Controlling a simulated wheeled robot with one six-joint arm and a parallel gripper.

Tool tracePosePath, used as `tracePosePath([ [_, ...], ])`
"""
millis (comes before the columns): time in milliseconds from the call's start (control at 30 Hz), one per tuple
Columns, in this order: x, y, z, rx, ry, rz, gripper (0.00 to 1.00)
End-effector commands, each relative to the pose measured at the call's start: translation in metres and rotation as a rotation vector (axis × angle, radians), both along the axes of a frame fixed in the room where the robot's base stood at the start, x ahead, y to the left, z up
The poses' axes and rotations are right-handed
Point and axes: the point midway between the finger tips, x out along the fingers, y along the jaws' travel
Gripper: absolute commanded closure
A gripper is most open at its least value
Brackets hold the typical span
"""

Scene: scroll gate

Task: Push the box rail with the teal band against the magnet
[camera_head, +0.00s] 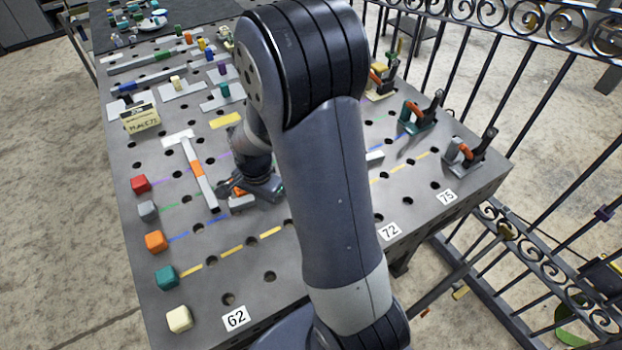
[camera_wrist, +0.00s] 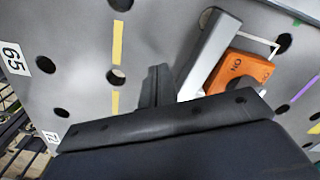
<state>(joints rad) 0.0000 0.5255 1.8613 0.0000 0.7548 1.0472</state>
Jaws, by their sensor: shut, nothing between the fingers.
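My gripper (camera_wrist: 155,84) is shut and empty, low over the table. In the wrist view its dark fingertips are just left of a grey bar (camera_wrist: 210,50); I cannot tell whether they touch it. An orange magnet (camera_wrist: 238,73) with lettering lies right beside the bar's other side. In the head view my gripper (camera_head: 262,188) is at the end of the bent arm, with the orange magnet (camera_head: 239,191) partly hidden beside it. No teal band shows on the visible part of the bar; my arm and gripper hide much of it.
Coloured blocks, including a teal one (camera_head: 166,277), line the left edge. A T-shaped piece with an orange-banded rail (camera_head: 197,172) lies left of my gripper. Toggle clamps (camera_head: 470,152) stand at the right edge. The holed table (camera_head: 215,265) is mostly clear at the front.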

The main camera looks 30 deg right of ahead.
Motion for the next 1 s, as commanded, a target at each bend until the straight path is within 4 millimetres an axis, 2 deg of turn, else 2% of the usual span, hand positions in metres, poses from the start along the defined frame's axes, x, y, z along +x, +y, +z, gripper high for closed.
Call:
tracePosePath([
  [1000, 0.0, 0.0, -0.018, 0.0, 0.0, 0.0, 1.0],
])
